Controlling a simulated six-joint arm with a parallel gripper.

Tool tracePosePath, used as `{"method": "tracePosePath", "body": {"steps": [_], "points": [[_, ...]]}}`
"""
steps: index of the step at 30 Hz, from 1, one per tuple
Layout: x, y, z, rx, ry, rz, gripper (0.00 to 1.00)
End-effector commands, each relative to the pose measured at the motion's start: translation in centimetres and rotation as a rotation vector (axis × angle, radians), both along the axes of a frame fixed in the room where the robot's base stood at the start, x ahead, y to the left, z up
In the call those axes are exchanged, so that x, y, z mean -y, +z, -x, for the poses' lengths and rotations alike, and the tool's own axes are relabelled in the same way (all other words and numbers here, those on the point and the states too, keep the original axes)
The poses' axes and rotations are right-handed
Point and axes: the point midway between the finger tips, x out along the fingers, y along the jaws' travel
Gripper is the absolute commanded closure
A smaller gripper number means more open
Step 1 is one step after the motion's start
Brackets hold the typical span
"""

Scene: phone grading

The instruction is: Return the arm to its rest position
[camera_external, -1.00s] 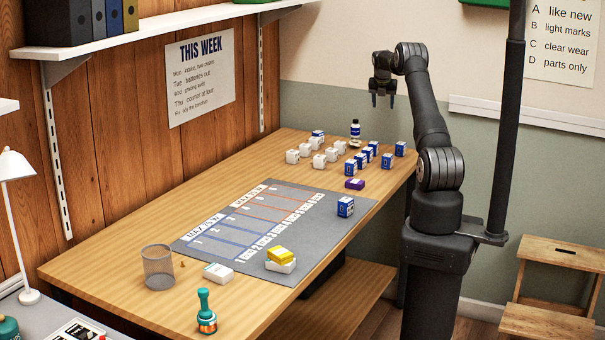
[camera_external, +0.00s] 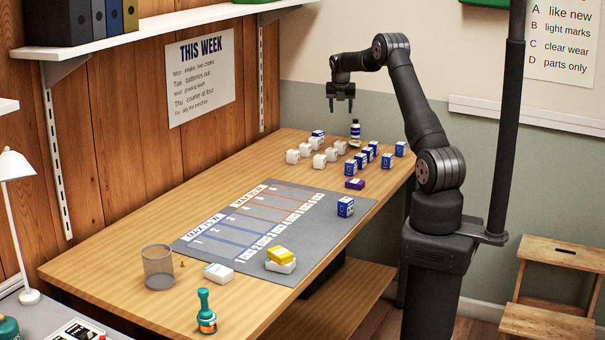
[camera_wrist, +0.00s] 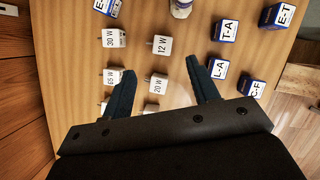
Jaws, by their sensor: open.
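My gripper (camera_external: 341,105) is open and empty in the external view, well above the far end of the wooden table. My arm reaches leftward from its base at the table's right side. In the wrist view my gripper's two fingers (camera_wrist: 163,85) are spread apart. Nothing shows between the fingertips except table and blocks farther below.
A grey mat (camera_external: 200,248) holds yellow and white boxes (camera_external: 279,257). A shelf (camera_external: 180,20) hangs along the left wall.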

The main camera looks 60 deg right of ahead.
Motion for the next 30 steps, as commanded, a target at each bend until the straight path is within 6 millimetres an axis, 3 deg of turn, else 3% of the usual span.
{"method": "tracePosePath", "body": {"steps": [15, 30], "points": [[-9.4, -0.3, -4.9, -0.004, 0.092, 0.001, 0.45], [-18.8, -0.6, -8.1, -0.007, 0.182, 0.004, 0.45]]}}
